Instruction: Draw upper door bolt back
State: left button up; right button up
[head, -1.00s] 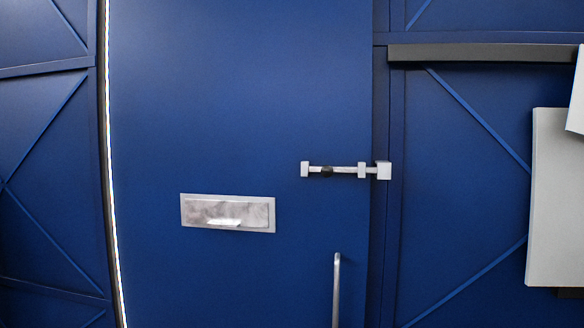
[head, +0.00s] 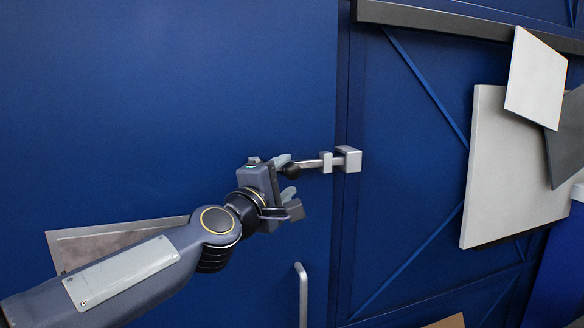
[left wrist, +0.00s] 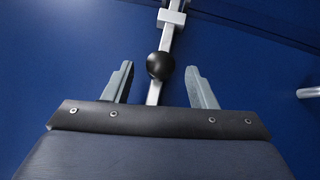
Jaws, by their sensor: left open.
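The upper door bolt (head: 312,163) is a silver bar on the blue door, reaching right through a guide bracket into the square keeper (head: 348,159) on the frame. Its black knob (head: 291,171) is near my left gripper. My left gripper (head: 288,178) is open, its fingertips beside the knob. In the left wrist view the knob (left wrist: 160,65) lies between and slightly beyond the two fingertips (left wrist: 163,80), which do not appear to touch it. The bolt's left end is hidden behind my gripper in the head view. My right gripper is not in view.
A silver door handle (head: 302,295) stands below the bolt. A letter plate (head: 105,243) is partly covered by my left arm. Pale panels (head: 515,165) hang on the wall at right. The door (head: 180,80) above my arm is clear.

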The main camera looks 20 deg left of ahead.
aim_at(288, 175)
pick_arm(q)
jog(key=x, duration=0.2)
jog(key=shift+w+a, duration=0.15)
jog(key=shift+w, duration=0.25)
jog(key=shift+w+d+r, duration=0.1)
jog(key=shift+w+d, duration=0.1)
jog(key=shift+w, duration=0.4)
grip_shut()
